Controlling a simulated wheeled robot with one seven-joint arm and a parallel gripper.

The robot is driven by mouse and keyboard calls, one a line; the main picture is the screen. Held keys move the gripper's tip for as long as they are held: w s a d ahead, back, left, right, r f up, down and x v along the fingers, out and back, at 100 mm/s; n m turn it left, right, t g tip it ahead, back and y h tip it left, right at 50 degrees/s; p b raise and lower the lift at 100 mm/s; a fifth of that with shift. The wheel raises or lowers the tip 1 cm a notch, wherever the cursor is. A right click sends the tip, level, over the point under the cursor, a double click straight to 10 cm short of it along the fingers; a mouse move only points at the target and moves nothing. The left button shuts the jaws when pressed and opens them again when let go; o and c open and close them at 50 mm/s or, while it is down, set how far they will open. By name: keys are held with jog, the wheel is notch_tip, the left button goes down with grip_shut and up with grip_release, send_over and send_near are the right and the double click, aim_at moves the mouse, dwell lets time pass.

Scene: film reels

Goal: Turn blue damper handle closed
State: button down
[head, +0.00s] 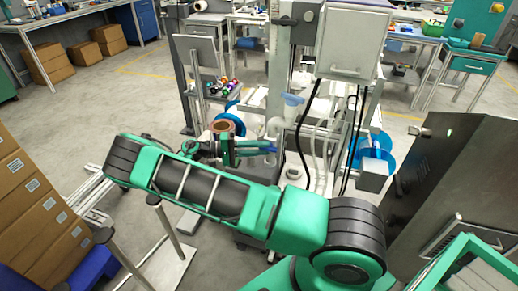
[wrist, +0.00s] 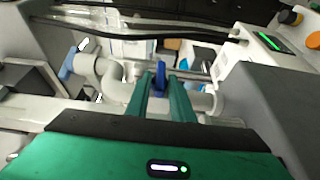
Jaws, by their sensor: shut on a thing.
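My gripper (wrist: 162,92) reaches away from the wrist camera with its two green fingers close together. A blue damper handle (wrist: 161,72) stands upright in the wrist view between the fingertips, and the gripper is shut on it. The handle sits at a light grey pipe (wrist: 118,90) that runs left to right; the fingers hide its lower part. In the head view my gripper (head: 268,148) is at the pipework in the middle, with a little blue at its tips. The handle's exact angle to the pipe is hard to tell.
A second blue handle (wrist: 68,62) is on the pipework at the left in the wrist view. A grey housing (wrist: 270,90) stands close at the right. In the head view, black cables (head: 305,125) hang right of my gripper, and a copper-coloured roll (head: 222,126) is left of it.

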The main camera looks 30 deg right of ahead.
jog(key=shift+w+a+f+h, duration=0.1)
jog(key=shift+f+h, duration=0.1)
jog(key=shift+h, duration=0.1)
jog(key=c, duration=1.8)
grip_release()
jog(key=shift+r, duration=0.1)
jog(key=v, duration=1.1)
jog(key=shift+w, duration=0.1)
